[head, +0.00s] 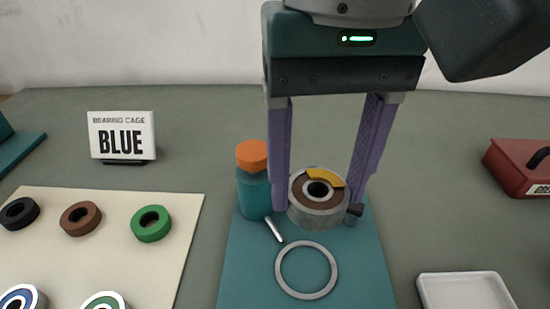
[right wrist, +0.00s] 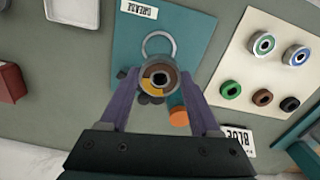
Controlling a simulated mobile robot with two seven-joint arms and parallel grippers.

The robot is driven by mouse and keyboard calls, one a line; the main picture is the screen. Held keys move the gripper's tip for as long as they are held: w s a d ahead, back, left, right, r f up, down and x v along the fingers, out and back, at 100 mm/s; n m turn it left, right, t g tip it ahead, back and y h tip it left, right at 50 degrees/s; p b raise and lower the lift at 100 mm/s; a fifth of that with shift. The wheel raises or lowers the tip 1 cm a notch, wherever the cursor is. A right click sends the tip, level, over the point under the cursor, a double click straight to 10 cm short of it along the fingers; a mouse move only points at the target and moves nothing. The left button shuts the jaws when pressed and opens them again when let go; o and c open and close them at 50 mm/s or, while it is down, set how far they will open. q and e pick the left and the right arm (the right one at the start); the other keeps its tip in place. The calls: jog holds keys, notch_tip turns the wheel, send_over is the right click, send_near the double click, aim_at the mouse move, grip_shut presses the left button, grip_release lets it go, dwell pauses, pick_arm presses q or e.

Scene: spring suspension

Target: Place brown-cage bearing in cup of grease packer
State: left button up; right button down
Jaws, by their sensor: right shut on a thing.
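The brown-cage bearing (head: 300,191) shows a brown ring, a pale inner ring and a dark bore, with a yellow patch over part of its top. My right gripper (head: 318,205) comes down from above, its purple fingers shut on opposite sides of it. It also shows between the fingertips in the right wrist view (right wrist: 157,76). The grey round wall below, which looks like the grease packer's cup (head: 318,221), stands on the teal mat (head: 250,285). The fingers hide the sides, and I cannot tell how deep the bearing sits. My left gripper is not in view.
An orange-capped teal bottle (head: 254,195) stands close left of the fingers. A loose grey ring (head: 279,271) lies in front. A cream board (head: 110,250) with rings and bearings is left, a BLUE sign (head: 122,135) behind it. A white tray (head: 465,278) and red box (head: 515,170) are right.

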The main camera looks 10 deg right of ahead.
jog(key=b, duration=0.1)
send_over(306, 270)
notch_tip(306, 270, down, 8)
jog(key=shift+r, duration=0.1)
notch_tip(306, 270, down, 4)
jog(key=shift+r+b, duration=0.1)
jog(key=shift+b, duration=0.5)
jog(key=shift+f, duration=0.3)
jog(key=shift+c, duration=0.5)
grip_release()
jog(key=shift+r, duration=0.15)
